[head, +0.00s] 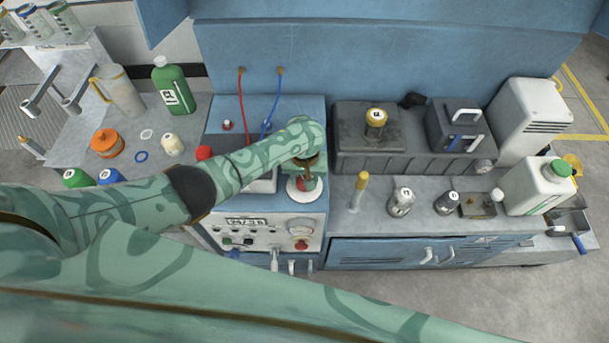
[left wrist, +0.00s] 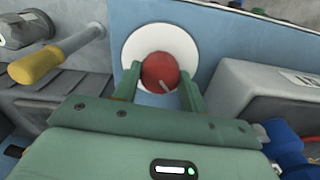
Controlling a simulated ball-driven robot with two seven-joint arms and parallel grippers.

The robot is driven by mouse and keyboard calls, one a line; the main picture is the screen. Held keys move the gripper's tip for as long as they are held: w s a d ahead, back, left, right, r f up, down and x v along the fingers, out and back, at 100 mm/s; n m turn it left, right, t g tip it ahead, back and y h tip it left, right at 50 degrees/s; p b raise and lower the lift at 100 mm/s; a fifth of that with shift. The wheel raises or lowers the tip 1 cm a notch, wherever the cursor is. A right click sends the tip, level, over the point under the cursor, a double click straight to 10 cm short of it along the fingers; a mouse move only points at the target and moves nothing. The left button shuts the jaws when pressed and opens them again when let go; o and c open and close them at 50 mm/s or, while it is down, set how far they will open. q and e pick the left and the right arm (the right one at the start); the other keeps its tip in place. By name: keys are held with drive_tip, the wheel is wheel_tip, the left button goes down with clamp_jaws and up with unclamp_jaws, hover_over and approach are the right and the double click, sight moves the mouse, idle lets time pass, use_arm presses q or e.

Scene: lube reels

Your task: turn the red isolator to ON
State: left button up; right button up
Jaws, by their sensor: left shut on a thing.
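The red isolator (left wrist: 161,72) is a round red knob with a pale pointer mark, on a white disc (left wrist: 180,40) on the blue panel. In the left wrist view the pointer slants down to the right. My left gripper (left wrist: 160,85) has one finger on each side of the knob and is shut on it. In the head view my left gripper (head: 306,184) reaches down over the white disc (head: 305,195), and the arm and gripper hide most of the knob. No ON lettering is readable. My right gripper is not in view.
The blue control box has a front panel (head: 262,236) with switches and a red button (head: 301,245). A yellow-handled tool (head: 360,186) stands to the right. Bottles and cups crowd the left bench.

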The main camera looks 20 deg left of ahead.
use_arm(q)
drive_tip(key=shift+r+m+p, duration=0.1)
drive_tip(key=shift+m+p, duration=0.75)
drive_tip(key=shift+m, duration=0.25)
drive_tip(key=m+p, duration=0.1)
drive_tip(key=m, duration=0.2)
drive_tip(key=shift+m, duration=0.3)
drive_tip(key=m, duration=0.5)
drive_tip(key=shift+m, duration=0.3)
drive_tip(key=m, duration=0.5)
drive_tip(key=shift+p, duration=0.35)
drive_tip(key=shift+m, duration=0.4)
drive_tip(key=o, duration=1)
